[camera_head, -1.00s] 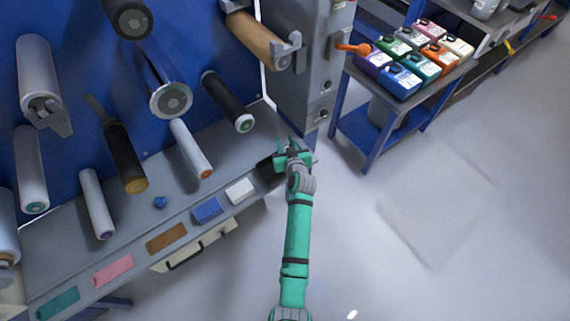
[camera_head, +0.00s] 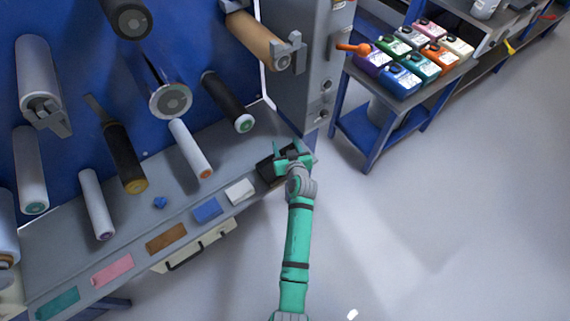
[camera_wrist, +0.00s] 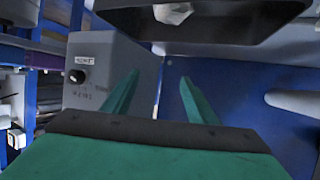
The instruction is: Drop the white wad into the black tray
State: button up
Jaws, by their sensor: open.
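The black tray (camera_head: 268,171) sits at the right end of the grey ledge, partly hidden by my gripper (camera_head: 292,149). In the wrist view the tray (camera_wrist: 235,28) fills the top, and the white wad (camera_wrist: 173,13) shows against its dark inside, cut off by the frame edge. The wad appears to lie in the tray. My gripper (camera_wrist: 160,78) is open, its two green fingers apart with nothing between them. The wad cannot be made out in the head view.
Several rollers, including a black one (camera_head: 228,103), stick out above the ledge. A grey cabinet (camera_head: 308,80) stands behind my gripper. Open floor lies right.

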jog(key=v, duration=0.9)
jog(key=shift+s, duration=0.35)
jog(key=shift+d, duration=0.1)
jog(key=s+f+m+h, duration=0.3)
jog(key=s, duration=1.9)
jog(key=s+r+t, duration=0.1)
jog(key=s+r, duration=0.6)
jog(key=s, duration=0.3)
jog(key=s+a+r+t, duration=0.1)
jog(key=s+r, duration=0.5)
jog(key=s, duration=0.4)
jog(key=shift+a+r, duration=0.3)
jog(key=shift+r, duration=0.05)
